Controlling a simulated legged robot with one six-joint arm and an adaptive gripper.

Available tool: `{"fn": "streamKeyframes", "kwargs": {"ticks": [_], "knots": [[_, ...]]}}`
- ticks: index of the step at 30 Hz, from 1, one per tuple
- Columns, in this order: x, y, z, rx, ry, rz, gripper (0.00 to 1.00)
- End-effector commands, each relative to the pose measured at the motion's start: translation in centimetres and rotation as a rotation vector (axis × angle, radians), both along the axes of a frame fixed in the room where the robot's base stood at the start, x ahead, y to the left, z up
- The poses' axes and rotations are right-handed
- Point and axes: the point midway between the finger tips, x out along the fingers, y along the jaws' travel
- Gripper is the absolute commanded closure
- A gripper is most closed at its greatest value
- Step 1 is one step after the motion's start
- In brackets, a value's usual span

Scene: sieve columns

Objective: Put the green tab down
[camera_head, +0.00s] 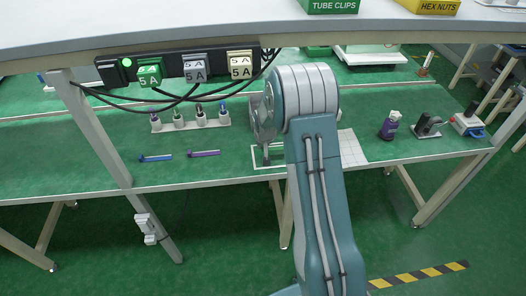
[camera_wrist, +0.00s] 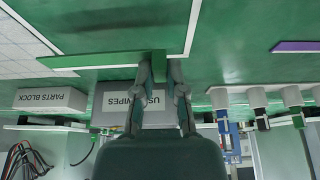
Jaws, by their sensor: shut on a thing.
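My gripper (camera_wrist: 159,66) is shut on a small green tab (camera_wrist: 158,63), which shows between the fingertips in the wrist view. The tab is over the green bench, close to a white outline (camera_wrist: 105,60) marked on the bench top. I cannot tell whether the tab touches the bench. In the head view my gripper (camera_head: 266,155) is low over the bench at the white outline (camera_head: 254,150); my arm hides part of that area, and I cannot make out the tab there.
A white grid (camera_head: 352,148) lies to the right.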

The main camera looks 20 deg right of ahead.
Motion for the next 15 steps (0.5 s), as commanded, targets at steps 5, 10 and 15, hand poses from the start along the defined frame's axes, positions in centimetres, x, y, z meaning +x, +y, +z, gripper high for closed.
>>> {"fn": "streamKeyframes", "kwargs": {"ticks": [5,10,15], "knots": [[0.8,-0.3,-1.0,0.000,0.000,0.000,0.99],[0.8,-0.3,-3.6,0.000,0.003,0.002,0.99],[0.9,-0.3,-4.1,-0.001,-0.001,0.001,0.99]]}}
